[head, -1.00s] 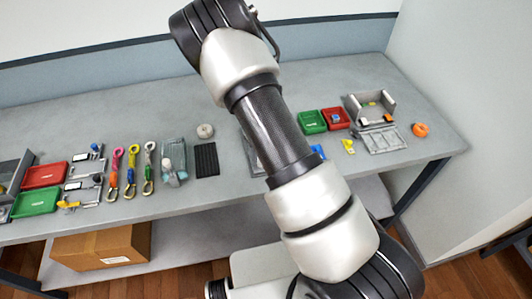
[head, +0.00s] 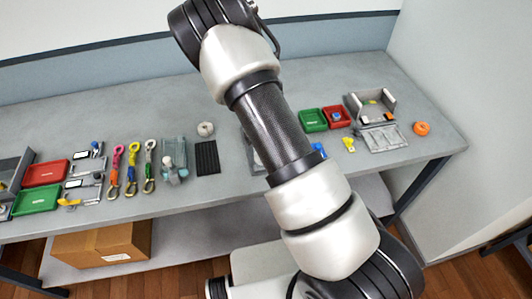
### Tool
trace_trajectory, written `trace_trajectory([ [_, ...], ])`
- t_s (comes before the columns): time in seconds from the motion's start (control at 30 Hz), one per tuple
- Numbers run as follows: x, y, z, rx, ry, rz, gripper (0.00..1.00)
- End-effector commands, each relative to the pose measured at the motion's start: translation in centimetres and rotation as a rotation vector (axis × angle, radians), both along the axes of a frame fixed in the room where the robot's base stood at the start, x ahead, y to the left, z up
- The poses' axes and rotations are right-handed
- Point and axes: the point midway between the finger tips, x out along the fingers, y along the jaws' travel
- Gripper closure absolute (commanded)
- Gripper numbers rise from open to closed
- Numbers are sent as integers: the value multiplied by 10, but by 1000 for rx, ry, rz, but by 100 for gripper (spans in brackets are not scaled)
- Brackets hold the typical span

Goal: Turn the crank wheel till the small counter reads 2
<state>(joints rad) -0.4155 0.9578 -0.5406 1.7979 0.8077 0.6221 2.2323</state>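I cannot clearly make out the crank wheel. A grey, partly see-through device (head: 174,152) with a small pale knob (head: 173,178) at its front stands left of centre on the bench; whether it holds the wheel I cannot tell. Left of the straps, two small grey devices carry a white display each, an upper one (head: 82,155) and a lower one (head: 74,184); no digit is readable on either. My gripper is not in view. My arm crosses the middle of the picture and hides part of the bench.
Several coloured straps with hooks (head: 132,170) lie beside the grey device. A black ribbed mat (head: 207,158) and a pale ring (head: 206,129) are to its right. Red (head: 45,172) and green (head: 36,200) trays stand at left. A cardboard box (head: 103,243) sits on the lower shelf.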

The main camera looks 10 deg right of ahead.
Motion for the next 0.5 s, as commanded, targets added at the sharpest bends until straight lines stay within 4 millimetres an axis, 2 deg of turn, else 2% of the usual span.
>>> trace_trajectory([
  [0.17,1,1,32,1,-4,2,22],
  [0.5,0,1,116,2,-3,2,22],
])
